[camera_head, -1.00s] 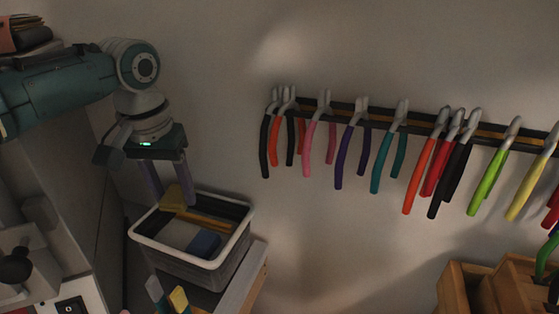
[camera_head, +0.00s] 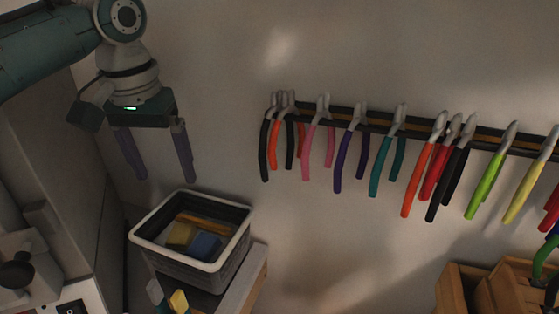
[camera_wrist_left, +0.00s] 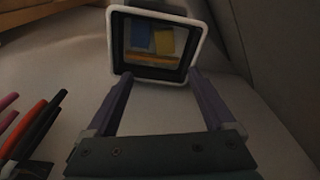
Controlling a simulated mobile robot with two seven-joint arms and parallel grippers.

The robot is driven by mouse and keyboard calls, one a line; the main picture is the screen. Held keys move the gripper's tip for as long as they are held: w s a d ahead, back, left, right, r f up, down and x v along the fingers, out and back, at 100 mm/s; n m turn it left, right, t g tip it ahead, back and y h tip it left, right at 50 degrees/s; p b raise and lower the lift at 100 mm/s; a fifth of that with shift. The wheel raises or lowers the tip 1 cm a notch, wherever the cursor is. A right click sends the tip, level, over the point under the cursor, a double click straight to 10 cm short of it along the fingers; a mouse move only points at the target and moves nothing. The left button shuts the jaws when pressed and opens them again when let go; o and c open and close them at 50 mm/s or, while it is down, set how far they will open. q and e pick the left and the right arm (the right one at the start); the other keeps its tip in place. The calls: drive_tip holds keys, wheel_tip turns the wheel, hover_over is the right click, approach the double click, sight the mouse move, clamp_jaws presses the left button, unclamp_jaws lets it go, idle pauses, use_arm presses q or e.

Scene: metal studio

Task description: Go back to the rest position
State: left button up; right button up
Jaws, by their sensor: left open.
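My left gripper (camera_head: 162,166) is open and empty, its two purple fingers spread apart. It hangs above and to the left of a dark bin with a white rim (camera_head: 243,232) in the head view. In the left wrist view the open fingers (camera_wrist_left: 162,92) point toward the bin (camera_wrist_left: 113,47), with nothing between them. My right gripper does not show.
The bin holds a yellow block (camera_head: 181,236), a blue block (camera_head: 205,246) and an orange-brown item. Several pliers hang from a dark wall rail (camera_head: 340,112) to the right. Wooden boxes (camera_head: 463,288) stand at lower right. Bare wall lies between gripper and rail.

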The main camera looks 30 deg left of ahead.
use_arm(q)
drive_tip(key=r, duration=0.4)
drive_tip(key=shift+s+d, duration=0.1)
drive_tip(key=shift+s, duration=0.2)
drive_tip(key=shift+f, duration=0.1)
drive_tip(key=s+d+f+m, duration=0.4)
drive_tip(key=s+d+f, duration=0.3)
drive_tip(key=d+f, duration=0.25)
drive_tip(key=s+d+m+t+h, duration=0.15)
drive_tip(key=s+d, duration=0.45)
drive_tip(key=s, duration=0.7)
wheel_tip(320, 180, up, 32)
drive_tip(key=p, duration=3)
drive_tip(key=shift+s+m+t+y+p, duration=0.15)
drive_tip(key=shift+m+t+y+p, duration=0.2)
